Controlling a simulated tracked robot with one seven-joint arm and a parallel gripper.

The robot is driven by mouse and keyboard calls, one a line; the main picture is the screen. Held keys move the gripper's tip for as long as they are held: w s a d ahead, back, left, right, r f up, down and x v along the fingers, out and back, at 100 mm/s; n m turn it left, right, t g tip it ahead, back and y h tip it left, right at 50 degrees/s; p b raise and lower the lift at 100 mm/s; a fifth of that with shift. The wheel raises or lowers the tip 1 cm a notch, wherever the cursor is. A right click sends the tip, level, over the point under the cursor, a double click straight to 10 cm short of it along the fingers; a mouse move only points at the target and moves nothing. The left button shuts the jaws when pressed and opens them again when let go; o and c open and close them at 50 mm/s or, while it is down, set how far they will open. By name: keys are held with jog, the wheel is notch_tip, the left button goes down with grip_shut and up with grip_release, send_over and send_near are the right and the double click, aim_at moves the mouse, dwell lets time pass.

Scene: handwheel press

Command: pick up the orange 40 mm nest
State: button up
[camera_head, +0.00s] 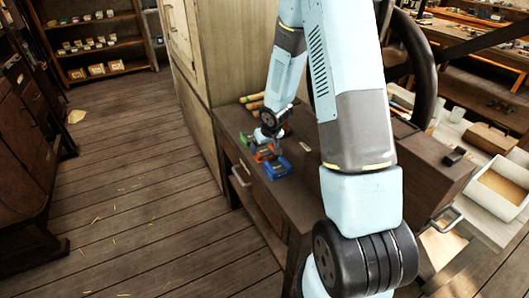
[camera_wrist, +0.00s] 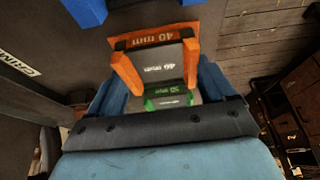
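The orange 40 mm nest (camera_head: 265,153) sits on the dark bench top between a green nest (camera_head: 246,140) and a blue nest (camera_head: 277,169). In the wrist view the orange nest (camera_wrist: 150,38) shows its "40 mm" label upside down, with two upright sides. The green nest (camera_wrist: 168,98) shows beyond it, and blue ends of the blue nest (camera_wrist: 86,10) at the top edge. My gripper (camera_wrist: 162,84) is low over the orange nest, its blue fingers spread to either side of it. I cannot tell whether they touch it. In the head view my gripper's tips are mostly hidden.
Tan cylinders (camera_head: 253,101) lie on the bench behind the nests. The press handwheel (camera_head: 420,65) rises at the right. A pale tray (camera_head: 500,192) stands further right. Wooden floor (camera_head: 140,200) is free to the left of the bench.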

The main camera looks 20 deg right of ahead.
jog(key=c, duration=0.7)
